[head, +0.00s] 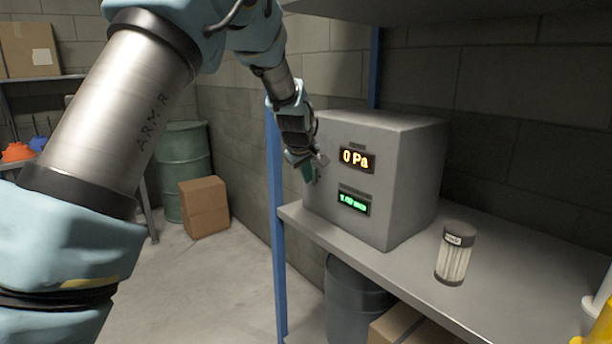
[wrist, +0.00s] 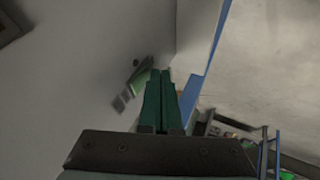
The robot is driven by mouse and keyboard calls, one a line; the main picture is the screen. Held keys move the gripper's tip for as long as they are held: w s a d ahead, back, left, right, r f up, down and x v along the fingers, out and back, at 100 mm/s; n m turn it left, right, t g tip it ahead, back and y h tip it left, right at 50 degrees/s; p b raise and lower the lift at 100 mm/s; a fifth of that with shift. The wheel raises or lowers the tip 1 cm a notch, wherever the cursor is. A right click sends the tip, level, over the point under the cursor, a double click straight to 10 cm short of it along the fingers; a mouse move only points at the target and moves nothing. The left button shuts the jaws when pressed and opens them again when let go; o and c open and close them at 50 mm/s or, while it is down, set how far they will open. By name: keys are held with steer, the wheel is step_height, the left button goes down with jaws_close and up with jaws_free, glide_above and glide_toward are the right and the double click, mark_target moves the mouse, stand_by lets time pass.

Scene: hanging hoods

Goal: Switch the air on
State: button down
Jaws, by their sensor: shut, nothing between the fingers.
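A grey box-shaped unit (head: 400,165) stands on the shelf. Its front carries an amber display (head: 357,159) reading 0 Pa and a smaller green-lit display (head: 353,202) whose text I cannot read surely. My gripper (head: 312,172) is at the left part of the unit's front, left of the displays. In the wrist view its green fingers (wrist: 160,80) are shut and empty, close beside the unit's pale face (wrist: 85,75). Small blurred fittings (wrist: 123,98) show on that face left of the fingertips. I cannot tell which is a switch, its position, or whether the fingers touch it.
A blue post (head: 277,230) rises at the shelf's left end. A dark barrel (head: 352,300) stands below. A cardboard box (head: 204,208) and green drum (head: 184,165) stand on the floor behind.

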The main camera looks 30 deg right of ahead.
steer(key=shift+f, duration=0.1)
steer(key=shift+d+h+b, duration=0.2)
steer(key=shift+h+b, duration=0.1)
steer(key=shift+b, duration=0.35)
steer(key=shift+r, duration=0.2)
steer(key=shift+r+p, duration=0.55)
steer(key=shift+r, duration=0.15)
steer(key=shift+a, duration=0.1)
